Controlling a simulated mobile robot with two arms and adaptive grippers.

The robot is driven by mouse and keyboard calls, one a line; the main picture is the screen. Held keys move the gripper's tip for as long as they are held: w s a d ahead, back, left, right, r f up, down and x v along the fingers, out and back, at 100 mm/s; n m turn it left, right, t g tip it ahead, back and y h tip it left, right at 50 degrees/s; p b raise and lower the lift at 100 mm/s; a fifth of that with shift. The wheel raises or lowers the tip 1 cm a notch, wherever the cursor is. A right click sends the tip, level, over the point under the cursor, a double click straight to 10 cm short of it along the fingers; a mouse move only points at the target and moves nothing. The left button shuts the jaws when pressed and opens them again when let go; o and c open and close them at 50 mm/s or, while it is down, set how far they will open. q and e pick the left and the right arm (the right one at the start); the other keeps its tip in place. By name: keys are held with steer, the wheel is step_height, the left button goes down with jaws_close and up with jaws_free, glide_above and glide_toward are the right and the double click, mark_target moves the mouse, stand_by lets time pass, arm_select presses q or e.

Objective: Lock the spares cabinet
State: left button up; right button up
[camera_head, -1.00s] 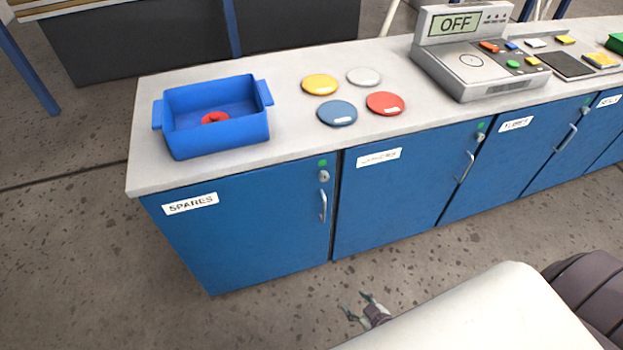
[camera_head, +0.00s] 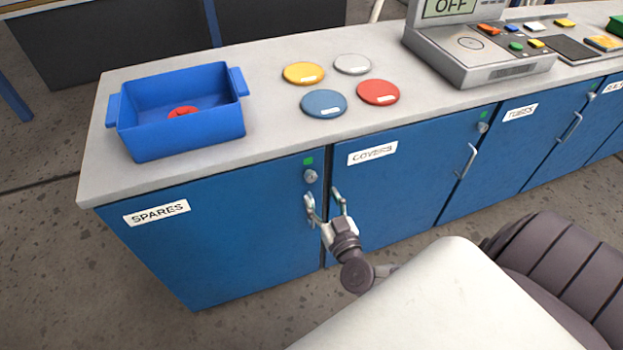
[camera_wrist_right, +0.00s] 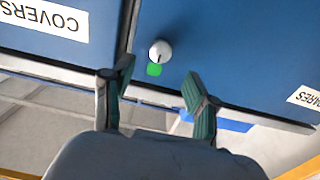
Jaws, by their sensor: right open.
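The spares cabinet (camera_head: 225,235) has a closed blue door with a SPARES label (camera_head: 157,212) at the left of the counter. Its round metal lock knob (camera_head: 311,176) is near the door's upper right corner, below a green mark (camera_head: 308,160). The knob also shows in the right wrist view (camera_wrist_right: 160,51), beside the green mark (camera_wrist_right: 153,70). My right gripper (camera_head: 325,202) is open and empty, just below the knob and in front of the door's right edge. It partly hides the handle. In the wrist view its fingers (camera_wrist_right: 157,92) are apart, with the knob beyond them, not touched. My left gripper is not in view.
The covers cabinet (camera_head: 400,180) adjoins on the right, and other cabinets follow. On the counter (camera_head: 240,150) are a blue bin (camera_head: 185,140) with a red item inside, several coloured discs and a device (camera_head: 480,60) reading OFF. The floor in front is clear.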

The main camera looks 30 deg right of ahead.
mark_target(312, 178)
steer(key=x, duration=0.6)
steer(key=shift+w+d, duration=0.1)
steer(key=shift+w, duration=0.5)
